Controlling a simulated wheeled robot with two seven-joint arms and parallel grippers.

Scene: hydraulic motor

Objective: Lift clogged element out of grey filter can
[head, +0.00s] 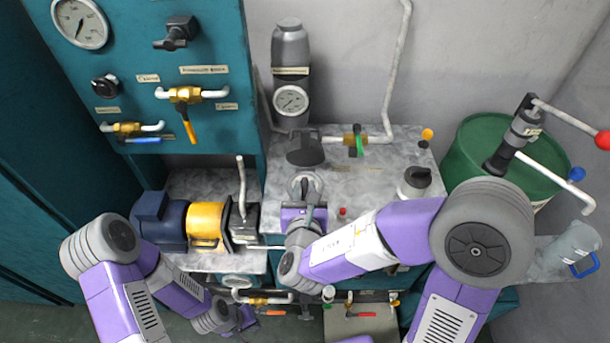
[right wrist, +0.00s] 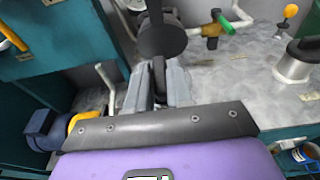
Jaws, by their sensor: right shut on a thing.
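My right gripper (head: 304,190) is over the front of the grey worktop, left of its middle. In the right wrist view its two grey fingers (right wrist: 158,84) are closed on a narrow dark looped piece (right wrist: 158,72), apparently the handle of the clogged element. A round grey shape (head: 303,177) shows around the fingertips in the head view; I cannot tell whether it is the grey filter can's rim. The element's body is hidden. My left gripper (head: 238,322) is low, in front of the bench; its jaws are too small and dark to read.
A dark round part (head: 305,148) below the gauge (head: 291,99) stands just behind my right gripper. A lidded grey pot (head: 415,182) is to the right, and a green drum (head: 480,150) beyond it. A blue and yellow motor unit (head: 205,222) is left. Pipes and valves line the lower front.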

